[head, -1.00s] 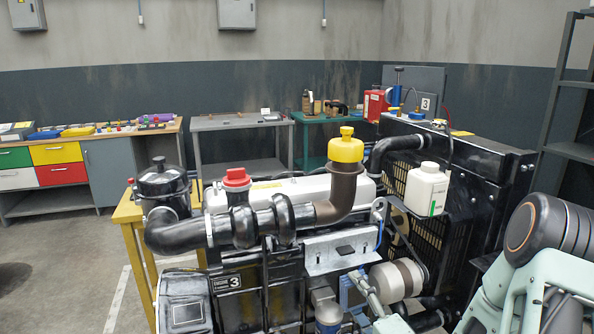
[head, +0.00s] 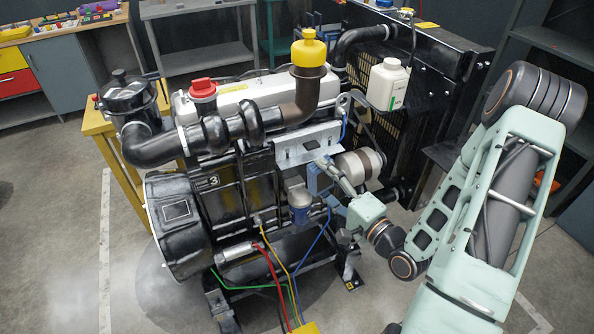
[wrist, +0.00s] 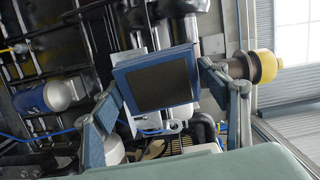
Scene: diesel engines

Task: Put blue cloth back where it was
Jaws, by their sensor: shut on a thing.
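My gripper (head: 330,187) is at the near side of the engine (head: 230,170), just below a bright metal plate (head: 300,147). In the wrist view its two fingers (wrist: 160,86) are spread and meet both sides of a blue-edged, box-like thing with a dark face (wrist: 158,82). The blue thing shows small in the head view (head: 316,180), partly hidden by the fingers. It looks stiff and flat-faced; I cannot make out any cloth. Whether the blue thing touches the engine behind it is unclear.
A blue-and-white cylinder (head: 299,204) is just left of my gripper. A pale round part (head: 358,168) is close on its right. Coloured cables (head: 275,270) hang below. A white bottle (head: 386,84) stands by the radiator (head: 420,110). Open floor lies at the left.

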